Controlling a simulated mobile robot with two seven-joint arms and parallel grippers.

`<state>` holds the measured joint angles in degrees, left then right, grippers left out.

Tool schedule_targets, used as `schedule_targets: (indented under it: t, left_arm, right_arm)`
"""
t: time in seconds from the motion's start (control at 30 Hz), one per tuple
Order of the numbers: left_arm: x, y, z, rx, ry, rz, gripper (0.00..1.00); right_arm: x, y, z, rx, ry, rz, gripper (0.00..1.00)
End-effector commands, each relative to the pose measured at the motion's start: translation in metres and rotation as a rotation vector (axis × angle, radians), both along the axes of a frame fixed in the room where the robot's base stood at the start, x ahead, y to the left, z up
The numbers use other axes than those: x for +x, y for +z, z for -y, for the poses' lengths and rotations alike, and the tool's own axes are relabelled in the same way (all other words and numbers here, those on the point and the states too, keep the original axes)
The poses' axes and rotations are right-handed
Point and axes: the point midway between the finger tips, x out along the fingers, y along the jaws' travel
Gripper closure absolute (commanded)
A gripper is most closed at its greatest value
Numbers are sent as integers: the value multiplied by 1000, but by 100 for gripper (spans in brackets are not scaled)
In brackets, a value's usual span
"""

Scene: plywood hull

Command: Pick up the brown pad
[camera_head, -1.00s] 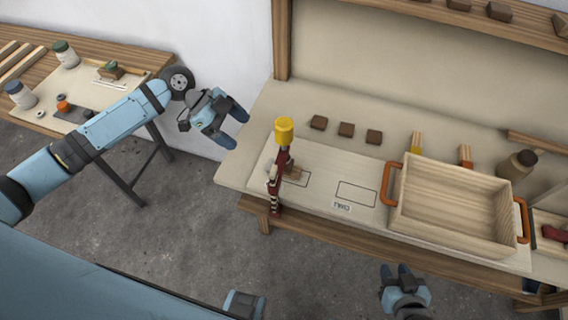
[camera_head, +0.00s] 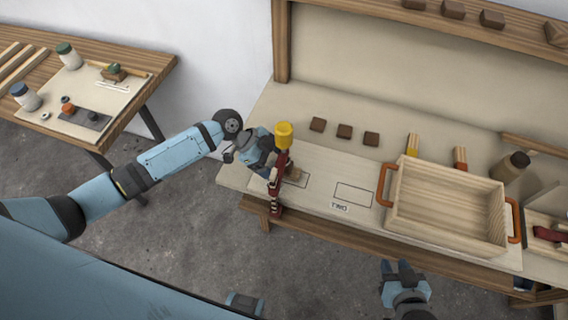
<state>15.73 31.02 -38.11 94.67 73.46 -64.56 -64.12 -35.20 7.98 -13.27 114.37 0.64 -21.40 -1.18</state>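Three small brown blocks (camera_head: 344,131) lie in a row on the bench behind the marked board. Another brown piece (camera_head: 296,172) is at the left outline on the board, partly hidden by the red clamp with a yellow top (camera_head: 283,148). I cannot tell which one is the brown pad. My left gripper (camera_head: 266,172) is at the left end of the board, just beside the clamp, pointing down. Its fingertips are mostly hidden, so its opening cannot be told. My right gripper (camera_head: 395,267) is open and empty in front of the bench, below its edge.
A wooden tray with orange handles (camera_head: 447,210) stands on the bench's right. More brown blocks (camera_head: 492,19) sit on the upper shelf. A side table (camera_head: 130,82) with jars is at left.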

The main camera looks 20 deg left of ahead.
Motion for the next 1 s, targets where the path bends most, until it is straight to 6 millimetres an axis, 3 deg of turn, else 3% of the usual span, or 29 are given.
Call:
schedule_targets:
  t: [0.2, 0.43, 0.9, 1.0]
  left_arm:
    - [0, -1, 0, 1, 0, 0, 22]
    - [0, -1, 0, 1, 0, 0, 75]
    - [1, 3, 0, 0, -1, 3, 76]
    - [0, 3, -14, 3, 1, 1, 76]
  right_arm:
    - [0, -2, 2, -3, -2, -3, 65]
    - [-2, -5, 1, -3, -2, -10, 65]
    - [-2, -11, -2, 3, 0, -6, 65]
    - [-2, -13, -3, 5, 3, -8, 65]
